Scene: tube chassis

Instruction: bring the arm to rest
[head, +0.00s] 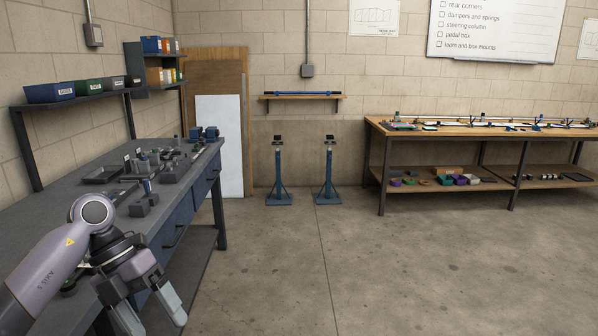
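My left arm (48,277) comes in from the lower left, over the near part of the left workbench. My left gripper (156,322) hangs down with its two pale fingers apart. It is open, and I see nothing between the fingers. It is beside the front edge of the left workbench (75,225), over the floor in the picture; its exact gap to the bench cannot be told. My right arm and gripper are not in view.
Small fixtures (145,205) and trays stand on the left workbench. Two blue stands (278,175) (328,175) stand on the floor near the back wall. A wooden-topped bench (375,123) is at the right. The concrete floor (380,270) in the middle is clear.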

